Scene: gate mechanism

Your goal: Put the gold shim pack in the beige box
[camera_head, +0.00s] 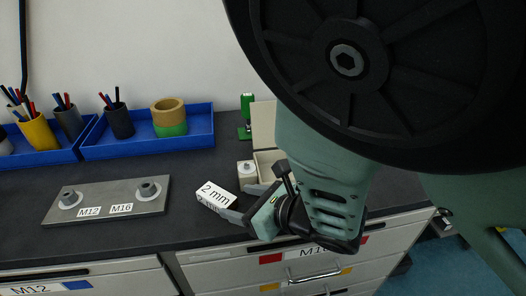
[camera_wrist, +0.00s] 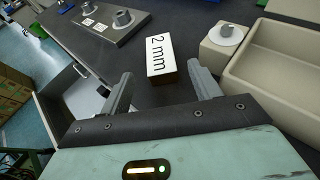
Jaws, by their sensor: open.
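A small block labelled "2 mm" (camera_head: 216,194), likely the shim pack, lies on the dark worktop. In the wrist view the block (camera_wrist: 161,57) shows a white label on top and a narrow brownish near side. My gripper (camera_wrist: 160,77) is open. Its two fingers point at the block from either side of its near end, and nothing is held. In the head view my gripper (camera_head: 245,203) is just right of the block. The beige box (camera_wrist: 290,73) stands open to the right of the block; its visible floor looks empty. In the head view my arm hides much of the box (camera_head: 263,124).
A beige block with a grey round top (camera_wrist: 224,38) stands between the shim pack and the box. A metal plate with M12 and M16 posts (camera_head: 110,207) lies left. Blue trays (camera_head: 150,145) with pen cups are behind. An open drawer (camera_wrist: 82,101) shows below the worktop.

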